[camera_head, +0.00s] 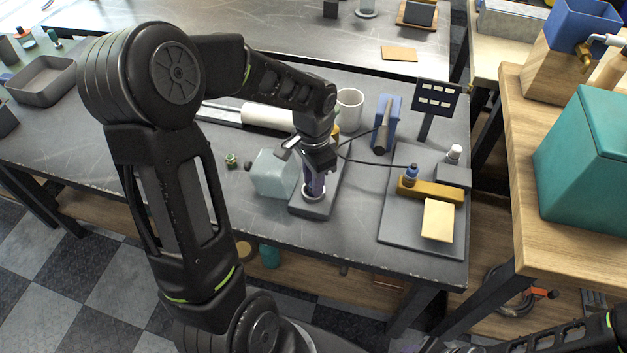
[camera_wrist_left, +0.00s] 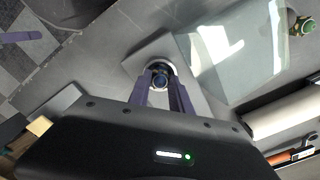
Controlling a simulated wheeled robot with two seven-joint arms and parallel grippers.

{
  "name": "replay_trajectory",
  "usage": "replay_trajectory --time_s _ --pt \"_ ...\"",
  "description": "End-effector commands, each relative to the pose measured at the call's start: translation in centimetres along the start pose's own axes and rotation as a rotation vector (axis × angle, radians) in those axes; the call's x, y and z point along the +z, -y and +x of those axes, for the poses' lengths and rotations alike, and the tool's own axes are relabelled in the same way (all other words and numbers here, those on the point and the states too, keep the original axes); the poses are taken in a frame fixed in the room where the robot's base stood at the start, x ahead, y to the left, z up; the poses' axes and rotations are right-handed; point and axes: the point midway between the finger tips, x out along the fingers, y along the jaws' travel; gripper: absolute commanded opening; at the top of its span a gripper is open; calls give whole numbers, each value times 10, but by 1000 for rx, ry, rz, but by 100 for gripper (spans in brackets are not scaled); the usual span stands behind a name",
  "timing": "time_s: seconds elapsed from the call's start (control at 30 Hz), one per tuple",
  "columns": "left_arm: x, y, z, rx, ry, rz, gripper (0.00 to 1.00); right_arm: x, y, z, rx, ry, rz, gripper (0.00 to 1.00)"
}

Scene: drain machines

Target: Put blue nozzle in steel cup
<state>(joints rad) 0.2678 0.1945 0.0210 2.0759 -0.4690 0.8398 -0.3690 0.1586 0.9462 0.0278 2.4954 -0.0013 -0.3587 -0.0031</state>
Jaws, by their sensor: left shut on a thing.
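My left gripper (camera_head: 315,182) points down with its purple fingers over a small round steel cup (camera_head: 314,194) on a grey base plate. In the left wrist view the fingers (camera_wrist_left: 160,88) are shut on a small, dark blue round thing (camera_wrist_left: 159,80), which appears to be the blue nozzle. It lines up with the cup's bright rim (camera_wrist_left: 150,70); how deep it sits I cannot tell. The fingers hide most of the nozzle in the head view. My right gripper is out of view.
A pale translucent block (camera_head: 273,174) stands just left of the cup. A white mug (camera_head: 350,106) and a blue stand (camera_head: 386,125) are behind. A grey board (camera_head: 400,230) with a yellow bar (camera_head: 430,191) and blue-topped fitting (camera_head: 411,171) lies right. The front table strip is clear.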

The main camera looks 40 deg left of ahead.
Motion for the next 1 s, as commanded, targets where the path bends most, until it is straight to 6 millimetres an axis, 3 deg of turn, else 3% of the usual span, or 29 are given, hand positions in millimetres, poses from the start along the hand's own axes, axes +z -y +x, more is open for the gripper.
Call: replay_trajectory --time_s 0.8,0.83,1.0 --pt "1 -1 20 4 3 0 0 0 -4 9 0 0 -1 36" --pt "2 -2 20 5 4 0 26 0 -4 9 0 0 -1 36" --pt "2 -2 22 6 4 -2 40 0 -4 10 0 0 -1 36"
